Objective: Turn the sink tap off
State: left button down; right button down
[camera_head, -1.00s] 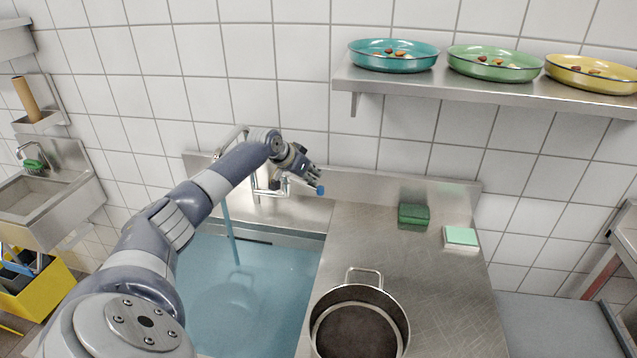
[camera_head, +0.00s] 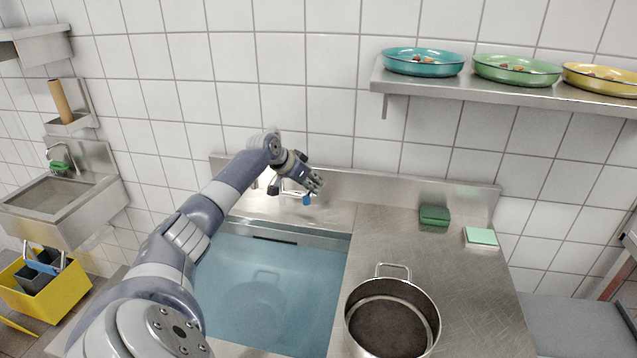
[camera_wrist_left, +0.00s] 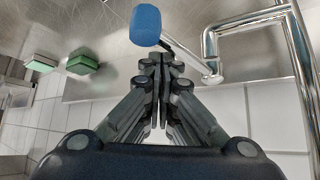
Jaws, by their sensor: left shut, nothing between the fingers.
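The sink tap has a bright metal pipe (camera_wrist_left: 250,24), seen at the right in the left wrist view. Its blue handle knob (camera_wrist_left: 146,24) is on a thin lever just beyond my fingertips; in the head view the knob (camera_head: 306,199) is just below them. My left gripper (camera_head: 316,186) is shut and empty, close to the knob; I cannot tell if they touch. My arm hides most of the tap in the head view. The sink basin (camera_head: 275,232) holds bluish water, and no falling stream shows. My right gripper is not in view.
A pot (camera_head: 392,318) stands on the steel counter right of the sink. A dark green sponge (camera_head: 434,215) and a pale green one (camera_head: 481,236) lie at the back. A wall shelf (camera_head: 510,93) with dishes is above. The middle counter is clear.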

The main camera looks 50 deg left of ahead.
pick_arm(q)
jog(key=shift+s+a, duration=0.5)
jog(key=shift+s, duration=0.05)
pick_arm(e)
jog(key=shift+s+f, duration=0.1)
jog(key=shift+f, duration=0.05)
pick_arm(q)
jog(key=shift+s+a+f, duration=0.1)
jog(key=shift+s+a, duration=0.05)
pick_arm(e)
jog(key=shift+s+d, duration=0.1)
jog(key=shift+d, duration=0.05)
pick_arm(q)
notch_tip(320, 180, up, 10)
dwell(0.5)
jog(key=shift+w+d, duration=0.2)
